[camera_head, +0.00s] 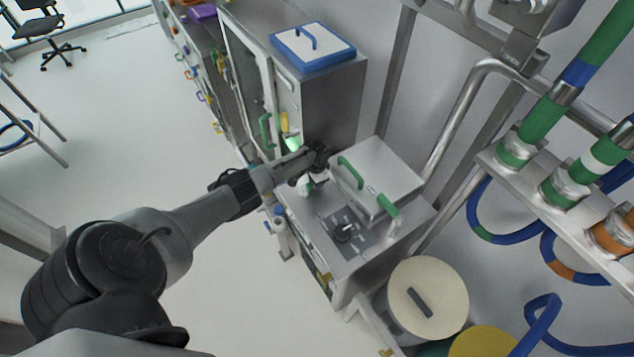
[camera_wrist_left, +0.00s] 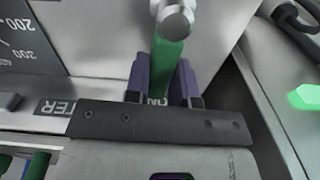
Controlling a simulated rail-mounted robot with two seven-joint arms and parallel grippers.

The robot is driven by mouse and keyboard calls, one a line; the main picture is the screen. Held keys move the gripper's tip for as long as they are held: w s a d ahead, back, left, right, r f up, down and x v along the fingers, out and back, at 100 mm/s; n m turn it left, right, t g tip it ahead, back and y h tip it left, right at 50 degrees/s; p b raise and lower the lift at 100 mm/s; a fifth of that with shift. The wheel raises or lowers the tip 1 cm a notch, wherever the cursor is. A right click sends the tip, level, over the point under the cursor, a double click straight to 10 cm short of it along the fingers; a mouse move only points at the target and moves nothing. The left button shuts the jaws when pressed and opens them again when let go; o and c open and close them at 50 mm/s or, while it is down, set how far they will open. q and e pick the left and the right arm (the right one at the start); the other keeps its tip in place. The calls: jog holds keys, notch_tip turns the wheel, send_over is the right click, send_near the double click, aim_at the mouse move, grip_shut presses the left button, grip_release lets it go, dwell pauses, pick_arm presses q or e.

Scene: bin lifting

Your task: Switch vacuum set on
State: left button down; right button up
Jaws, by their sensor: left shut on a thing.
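My left arm reaches in from the left in the head view to the left edge of a steel cabinet top. My left gripper (camera_wrist_left: 162,84) has its two dark blue fingers on either side of a green switch lever (camera_wrist_left: 166,62) with a round metal end, and is shut on it. The letters "ON" (camera_wrist_left: 158,101) show partly between the fingers. The dial panel (camera_head: 345,231) with a black knob lies to the right of the gripper on the cabinet top. In the head view the lever is largely hidden by my wrist. My right gripper is out of view.
A lid with green handles (camera_head: 375,175) sits on the cabinet top. A taller cabinet with a blue-rimmed white lid (camera_head: 313,50) stands behind it. Pipes and blue hoses (camera_head: 480,215) crowd the right, near a round cream lid (camera_head: 440,285).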

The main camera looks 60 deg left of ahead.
pick_arm(q)
jog(key=shift+a+n, duration=0.2)
jog(key=shift+n, duration=0.3)
jog(key=c, duration=1)
grip_release()
jog(key=shift+o, duration=0.2)
jog(key=shift+r+p, duration=0.3)
jog(key=shift+r, duration=0.3)
notch_tip(320, 180, up, 13)
jog(key=p, duration=0.1)
jog(key=shift+f+p, duration=0.15)
jog(key=shift+p, duration=0.25)
